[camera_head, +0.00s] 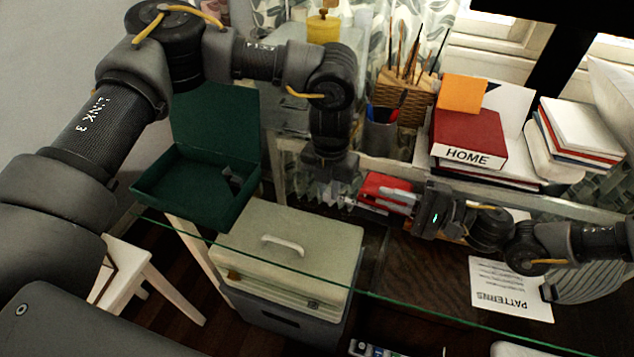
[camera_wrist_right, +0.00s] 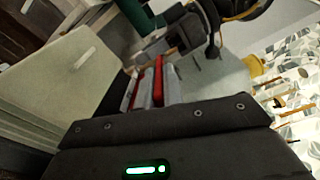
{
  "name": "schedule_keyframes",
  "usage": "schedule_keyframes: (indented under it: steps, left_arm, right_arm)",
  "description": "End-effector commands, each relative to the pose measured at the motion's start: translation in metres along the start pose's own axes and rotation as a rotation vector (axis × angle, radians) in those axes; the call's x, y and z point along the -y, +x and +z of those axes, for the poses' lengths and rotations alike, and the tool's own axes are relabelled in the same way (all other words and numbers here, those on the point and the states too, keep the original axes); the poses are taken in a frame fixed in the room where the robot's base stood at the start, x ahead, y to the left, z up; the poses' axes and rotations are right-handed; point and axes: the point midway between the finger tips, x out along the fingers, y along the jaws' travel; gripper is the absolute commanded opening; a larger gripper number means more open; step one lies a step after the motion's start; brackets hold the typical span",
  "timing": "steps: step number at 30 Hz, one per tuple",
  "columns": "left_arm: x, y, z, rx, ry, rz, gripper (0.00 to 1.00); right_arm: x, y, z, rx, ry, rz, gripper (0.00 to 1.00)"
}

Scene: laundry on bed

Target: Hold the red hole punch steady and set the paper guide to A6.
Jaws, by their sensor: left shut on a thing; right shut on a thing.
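The red hole punch (camera_head: 388,190) shows red and light grey above the glass desk in the head view, between my two grippers. My right gripper (camera_head: 408,200) comes in from the right and is shut on the punch. In the right wrist view the punch (camera_wrist_right: 158,82) sticks out beyond the gripper body, its red and grey parts visible. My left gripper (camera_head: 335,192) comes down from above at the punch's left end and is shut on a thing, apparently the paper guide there. The guide, its marks and its setting are too small and too hidden to read.
A green open box (camera_head: 195,195) and a cream case with a handle (camera_head: 290,245) stand left of the punch. A PATTERNS sheet (camera_head: 510,290) lies at right.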

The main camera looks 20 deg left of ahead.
Motion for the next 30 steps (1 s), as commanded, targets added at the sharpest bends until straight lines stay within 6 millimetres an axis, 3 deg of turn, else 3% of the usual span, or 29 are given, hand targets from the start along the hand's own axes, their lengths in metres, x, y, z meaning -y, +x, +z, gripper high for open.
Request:
schedule_keyframes:
  steps: [3,6,15,16,21,30]
  left_arm:
    - [0.025,0.000,0.000,0.001,0.004,-0.003,0.00]
    - [0.035,0.000,0.000,0.001,0.001,-0.003,0.00]
    - [0.038,0.000,0.000,0.000,0.002,-0.006,0.00]
    - [0.039,0.000,0.000,0.000,0.002,-0.006,0.18]
    - [0.038,0.000,0.000,0.000,0.003,-0.006,0.40]
    - [0.037,0.000,0.000,0.000,0.004,-0.007,0.40]
  right_arm:
    - [-0.002,0.000,0.000,-0.001,0.003,0.005,0.00]
    - [-0.002,0.000,0.000,-0.001,0.003,0.005,0.00]
    - [-0.002,0.001,0.000,0.000,0.004,0.005,0.00]
    - [-0.002,0.001,0.000,0.000,0.004,0.005,0.00]
    - [-0.002,0.001,0.000,0.000,0.004,0.005,0.00]
    - [-0.002,0.001,0.001,0.002,0.004,0.004,0.00]
